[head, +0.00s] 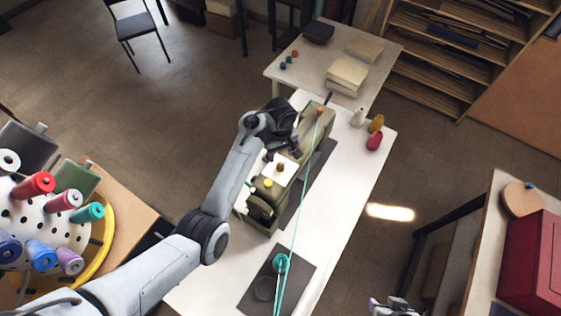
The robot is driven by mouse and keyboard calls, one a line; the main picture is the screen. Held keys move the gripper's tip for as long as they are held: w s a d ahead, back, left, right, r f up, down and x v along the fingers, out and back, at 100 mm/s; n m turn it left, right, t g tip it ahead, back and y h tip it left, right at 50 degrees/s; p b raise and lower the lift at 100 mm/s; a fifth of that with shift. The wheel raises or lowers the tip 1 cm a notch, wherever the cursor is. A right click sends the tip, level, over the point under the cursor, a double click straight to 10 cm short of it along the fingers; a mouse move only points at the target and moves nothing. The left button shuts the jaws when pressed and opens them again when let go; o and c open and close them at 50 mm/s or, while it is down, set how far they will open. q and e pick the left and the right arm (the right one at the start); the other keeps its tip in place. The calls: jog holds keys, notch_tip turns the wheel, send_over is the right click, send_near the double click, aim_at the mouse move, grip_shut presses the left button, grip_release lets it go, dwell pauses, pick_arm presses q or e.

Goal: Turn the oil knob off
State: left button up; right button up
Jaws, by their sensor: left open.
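An olive-green machine (262,208) stands lengthwise on a long white table. A yellow knob (268,183) and a brown knob (281,167) sit on its top by a white plate. A small orange-red knob (320,111) is at its far end. I cannot tell which one is the oil knob. My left gripper (282,152) is open over the machine, just beyond the brown knob. Its arm hides part of the machine's left side. A grey piece at the bottom edge appears to be my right gripper (393,308), mostly cut off.
A white rack with spools (48,225) is at left. A red box (533,262) is at right. The white tabletop right of the machine is mostly clear.

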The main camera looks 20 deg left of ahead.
aim_at(280, 165)
pick_arm(q)
notch_tip(280, 165, down, 8)
jog(key=shift+f+b, duration=0.1)
jog(key=shift+b, duration=0.25)
jog(key=c, duration=1)
